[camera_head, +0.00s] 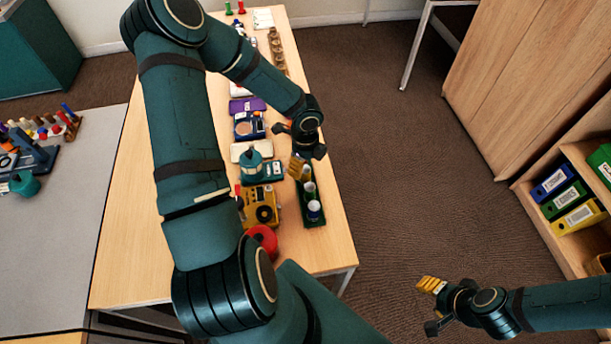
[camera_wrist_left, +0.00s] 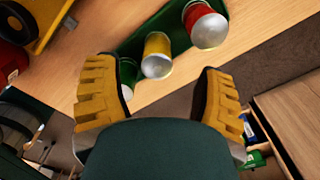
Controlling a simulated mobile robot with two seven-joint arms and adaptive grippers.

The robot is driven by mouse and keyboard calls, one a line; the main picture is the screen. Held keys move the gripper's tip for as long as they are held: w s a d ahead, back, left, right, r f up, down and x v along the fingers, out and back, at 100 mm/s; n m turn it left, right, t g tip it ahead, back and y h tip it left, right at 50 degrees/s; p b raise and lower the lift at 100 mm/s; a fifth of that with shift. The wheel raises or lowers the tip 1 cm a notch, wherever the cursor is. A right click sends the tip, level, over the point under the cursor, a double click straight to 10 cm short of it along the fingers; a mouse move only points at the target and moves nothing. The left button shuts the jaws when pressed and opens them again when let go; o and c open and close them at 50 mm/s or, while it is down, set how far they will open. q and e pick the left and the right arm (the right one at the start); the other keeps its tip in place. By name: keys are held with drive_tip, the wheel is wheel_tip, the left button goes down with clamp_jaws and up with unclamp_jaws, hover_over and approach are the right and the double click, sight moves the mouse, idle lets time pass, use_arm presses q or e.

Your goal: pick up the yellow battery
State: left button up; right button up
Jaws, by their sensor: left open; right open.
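The yellow battery (camera_wrist_left: 157,44) stands in a dark green holder (camera_wrist_left: 150,22) in the left wrist view, its silver end toward the camera. A red battery (camera_wrist_left: 206,22) is to its right and a green battery (camera_wrist_left: 128,76) to its lower left, partly hidden by a finger. My left gripper (camera_wrist_left: 158,78) is open, with the yellow battery showing beyond the gap between its fingers; nothing is held. My right gripper (camera_head: 431,285) is open and empty over the floor.
The holder lies near the right edge of the wooden table (camera_head: 130,255). A yellow toy-like item (camera_head: 262,208), a red round object (camera_head: 263,238) and a teal lantern-like item (camera_head: 251,163) stand beside it. A shelf with binders (camera_head: 567,199) is at right.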

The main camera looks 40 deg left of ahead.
sight(306, 175)
use_arm(q)
wheel_tip(306, 175, down, 6)
drive_tip(key=shift+s+d+r+b, duration=0.15)
drive_tip(key=shift+r+b, duration=0.05)
drive_tip(key=shift+b, duration=0.6)
clamp_jaws()
